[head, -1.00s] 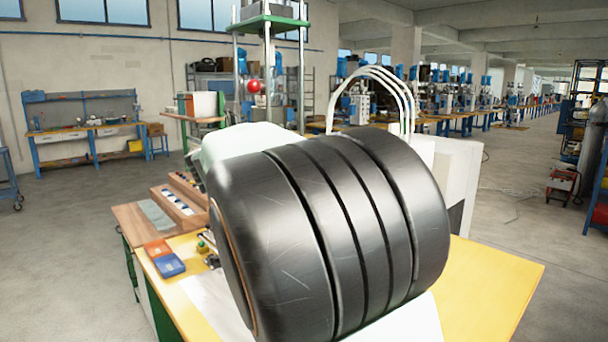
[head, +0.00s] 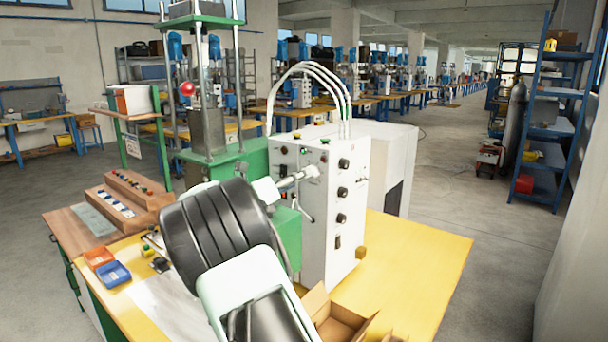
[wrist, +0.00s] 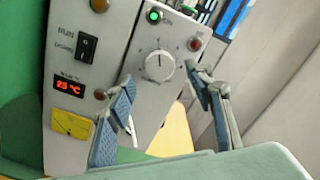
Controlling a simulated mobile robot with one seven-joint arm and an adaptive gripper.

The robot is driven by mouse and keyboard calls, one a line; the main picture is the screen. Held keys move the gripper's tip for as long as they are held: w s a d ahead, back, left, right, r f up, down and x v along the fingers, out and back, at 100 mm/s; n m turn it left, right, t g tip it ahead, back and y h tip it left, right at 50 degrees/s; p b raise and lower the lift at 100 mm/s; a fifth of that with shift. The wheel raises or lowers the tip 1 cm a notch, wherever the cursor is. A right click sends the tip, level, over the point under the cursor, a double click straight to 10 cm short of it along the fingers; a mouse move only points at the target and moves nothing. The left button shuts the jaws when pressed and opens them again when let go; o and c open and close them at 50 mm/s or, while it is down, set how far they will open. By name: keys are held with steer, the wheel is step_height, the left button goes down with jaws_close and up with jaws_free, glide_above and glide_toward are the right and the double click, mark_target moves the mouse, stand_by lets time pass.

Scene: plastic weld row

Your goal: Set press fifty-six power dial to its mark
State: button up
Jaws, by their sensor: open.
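In the wrist view a round white dial (wrist: 160,66) sits on a grey panel, with small marks around it and a dark pointer line toward the picture's top. Its mark and any press number are not readable. My gripper (wrist: 164,88) is open, its two blue-padded fingers apart on either side of and below the dial in the picture, holding nothing. In the head view my gripper (head: 306,194) is beside the front of the white control cabinet (head: 328,235). The dial cannot be made out there.
The panel carries a green lamp (wrist: 154,15), a black rocker switch (wrist: 87,46), a red display (wrist: 69,86) reading 25 °C and a yellow meter (wrist: 72,123). Open cardboard boxes (head: 335,320) and bins (head: 114,273) lie on the yellow table (head: 425,255).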

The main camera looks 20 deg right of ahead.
steer(key=x, duration=0.3)
steer(key=shift+w+d, duration=0.2)
steer(key=c, duration=1.1)
